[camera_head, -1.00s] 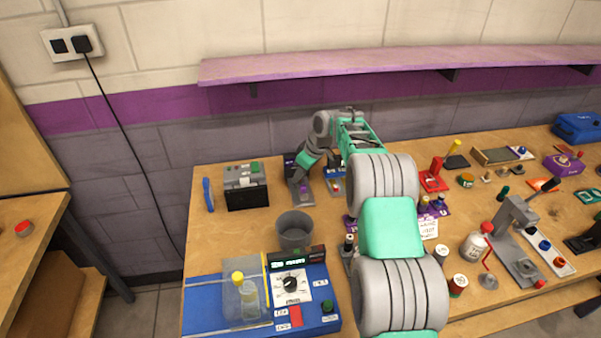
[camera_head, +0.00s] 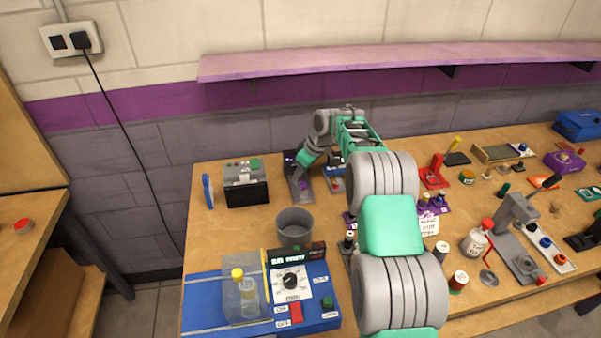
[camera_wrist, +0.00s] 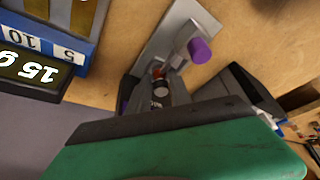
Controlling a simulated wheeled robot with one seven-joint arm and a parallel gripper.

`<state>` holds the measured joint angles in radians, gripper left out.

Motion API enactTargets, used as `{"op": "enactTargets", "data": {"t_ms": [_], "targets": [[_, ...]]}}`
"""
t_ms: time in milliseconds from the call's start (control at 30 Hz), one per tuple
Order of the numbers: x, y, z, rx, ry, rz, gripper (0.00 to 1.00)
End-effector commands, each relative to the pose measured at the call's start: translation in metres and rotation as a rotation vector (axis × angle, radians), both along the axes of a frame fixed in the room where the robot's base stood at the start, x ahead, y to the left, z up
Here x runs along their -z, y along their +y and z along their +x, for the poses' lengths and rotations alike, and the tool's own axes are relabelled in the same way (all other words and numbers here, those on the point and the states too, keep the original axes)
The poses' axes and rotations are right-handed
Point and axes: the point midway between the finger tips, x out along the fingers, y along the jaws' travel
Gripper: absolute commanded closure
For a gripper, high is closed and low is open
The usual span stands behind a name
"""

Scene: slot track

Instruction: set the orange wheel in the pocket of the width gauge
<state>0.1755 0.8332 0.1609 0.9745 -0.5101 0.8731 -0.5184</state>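My gripper (camera_wrist: 158,92) is low over a long grey metal plate-like device (camera_wrist: 150,45) with a purple knob (camera_wrist: 200,50). A small orange-red spot (camera_wrist: 158,72) shows by the fingertips; it may be the orange wheel, but most of it is hidden. The finger gap is too dark and covered to tell if it is open or shut. In the head view the grey device (camera_head: 301,192) lies under my gripper. I cannot tell for certain which device is the width gauge. A blue unit with a numbered display (camera_wrist: 30,75) stands to the left in the wrist view.
In the head view, a black-and-grey box (camera_head: 246,186) stands left of my gripper and a grey cup (camera_head: 294,228) stands nearer. A blue control panel (camera_head: 318,310) fills the front left. Several small tools crowd the right. Bare wood lies between box and cup.

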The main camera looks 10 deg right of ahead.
Motion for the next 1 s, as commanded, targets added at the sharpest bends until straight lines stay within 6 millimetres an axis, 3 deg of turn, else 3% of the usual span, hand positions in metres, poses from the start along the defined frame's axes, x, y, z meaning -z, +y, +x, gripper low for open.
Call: {"op": "enactTargets", "data": {"t_ms": [233,667,1000], "targets": [[0.0,0.0,0.0,0.001,0.0,0.0,0.55],[-0.004,-0.004,0.001,0.006,-0.005,-0.001,0.55],[-0.06,-0.016,-0.018,-0.001,-0.004,-0.001,0.55]]}}
